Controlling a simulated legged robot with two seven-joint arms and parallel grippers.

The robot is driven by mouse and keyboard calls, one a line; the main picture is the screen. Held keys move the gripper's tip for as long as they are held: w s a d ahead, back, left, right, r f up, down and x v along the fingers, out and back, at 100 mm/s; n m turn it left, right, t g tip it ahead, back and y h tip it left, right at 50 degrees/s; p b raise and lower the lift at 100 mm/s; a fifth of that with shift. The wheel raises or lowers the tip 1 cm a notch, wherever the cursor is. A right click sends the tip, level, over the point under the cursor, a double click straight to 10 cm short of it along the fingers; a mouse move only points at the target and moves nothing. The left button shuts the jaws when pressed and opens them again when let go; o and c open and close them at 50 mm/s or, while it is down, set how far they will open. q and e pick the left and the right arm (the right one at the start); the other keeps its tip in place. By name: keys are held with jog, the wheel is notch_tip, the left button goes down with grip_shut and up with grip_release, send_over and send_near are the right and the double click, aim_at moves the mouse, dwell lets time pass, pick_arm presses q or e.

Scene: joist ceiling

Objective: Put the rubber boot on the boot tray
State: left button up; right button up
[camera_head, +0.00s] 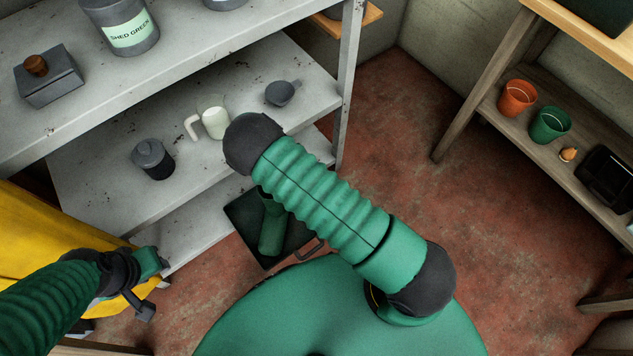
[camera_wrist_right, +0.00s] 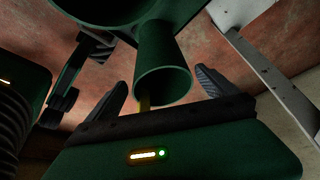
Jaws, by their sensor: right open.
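A green boot-like shape (camera_head: 271,238) lies in a dark, shallow tray (camera_head: 244,221) with a handle, on the floor by the shelf; my right arm partly hides both. In the right wrist view a green tube (camera_wrist_right: 163,55) with a round open mouth, possibly the boot's shaft, shows beyond my right gripper (camera_wrist_right: 161,80). Its two fingers are apart, one on each side of the mouth; contact cannot be judged. That gripper is hidden in the head view. My left gripper (camera_head: 142,285) is at the lower left, beside yellow cloth; its jaws are unclear.
A grey metal shelf (camera_head: 100,190) on the left holds a dark jar (camera_head: 153,160), a white mug (camera_head: 215,121) and a small grey cup (camera_head: 282,93). A wooden shelf on the right holds orange (camera_head: 517,97) and green pots (camera_head: 550,124). Red floor (camera_head: 390,120) between them is clear.

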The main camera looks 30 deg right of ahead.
jog(key=p+v, duration=0.1)
jog(key=v, duration=0.4)
jog(key=shift+r, duration=0.4)
jog(key=s+a+r+n+t+y, duration=0.1)
jog(key=s+r+n+t+y, duration=0.1)
jog(key=s+r+n, duration=0.4)
jog(key=s+a+r+n+t+y, duration=0.1)
jog(key=s+r+n, duration=0.4)
jog(key=r+n, duration=0.9)
jog(key=a+n+t, duration=0.1)
jog(key=n, duration=0.3)
jog(key=shift+s+a+t+y, duration=0.3)
jog(key=shift+s+t+y, duration=0.05)
jog(key=shift+t+y, duration=0.05)
jog(key=shift+r, duration=0.15)
